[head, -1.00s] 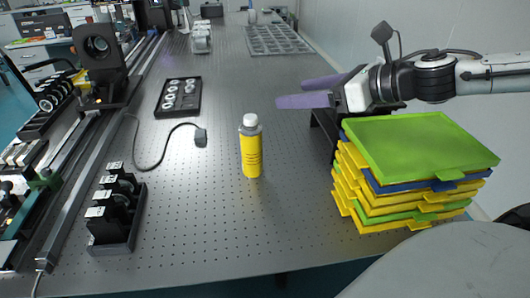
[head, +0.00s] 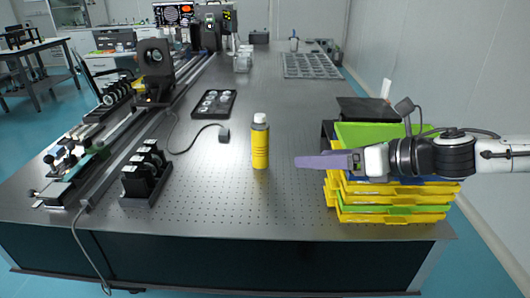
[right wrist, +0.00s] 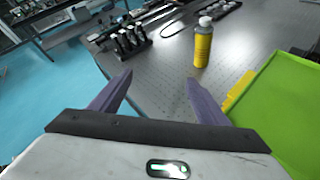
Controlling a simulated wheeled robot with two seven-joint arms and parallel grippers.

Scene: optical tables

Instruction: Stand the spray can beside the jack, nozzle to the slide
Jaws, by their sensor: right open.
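The spray can (head: 260,147) is yellow with a grey shoulder and a pale cap. It stands upright and alone on the perforated table; which way its nozzle points is too small to tell. It also shows in the right wrist view (right wrist: 203,46). My right gripper (head: 298,162) is open and empty, right of the can and apart from it. Its two purple fingers (right wrist: 158,80) spread apart in the wrist view. A black flat-topped stand, perhaps the jack (head: 366,108), is behind the trays and partly hidden. A long rail, perhaps the slide (head: 122,142), runs along the left. My left gripper is out of view.
Stacked yellow, green and blue trays (head: 390,208) stand at the right front, partly behind my right arm. A black optics holder (head: 145,174), a cable with a black plug (head: 223,135) and a dark parts tray (head: 214,104) lie left of the can. The front middle of the table is clear.

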